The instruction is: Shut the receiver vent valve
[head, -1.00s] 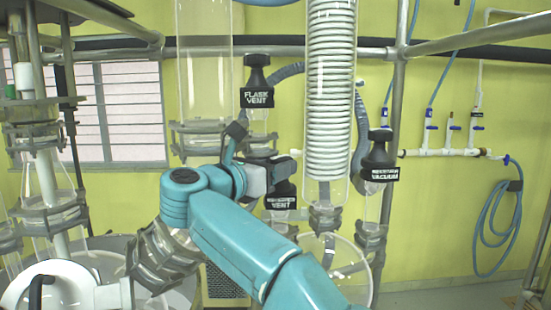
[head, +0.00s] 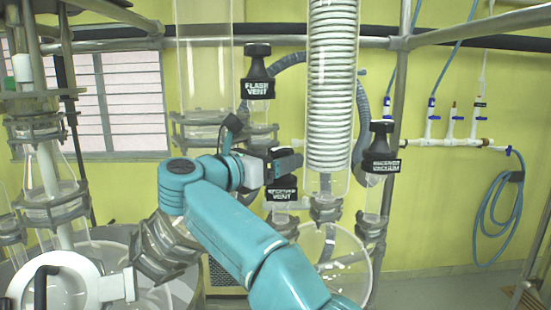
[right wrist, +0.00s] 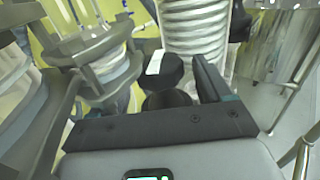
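The receiver vent valve (head: 281,192) has a black body with a white-lettered label, left of the coiled glass condenser in the head view. Its top is hidden behind my right gripper (head: 288,161). In the right wrist view, a black knob with a white label (right wrist: 164,72) stands just beyond the palm of my right gripper (right wrist: 150,88), left of its upright black finger. A gap shows between that finger and the knob, and the gripper looks open. The other finger is hard to make out. I cannot tell whether anything touches the knob. My left gripper is not in view.
The flask vent valve (head: 257,76) stands above and left of the right gripper. The receiver vacuum valve (head: 381,156) is to the right, beyond the coiled condenser (head: 332,95). Glass vessels and metal clamps crowd the left. A blue hose (head: 494,215) hangs on the yellow wall.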

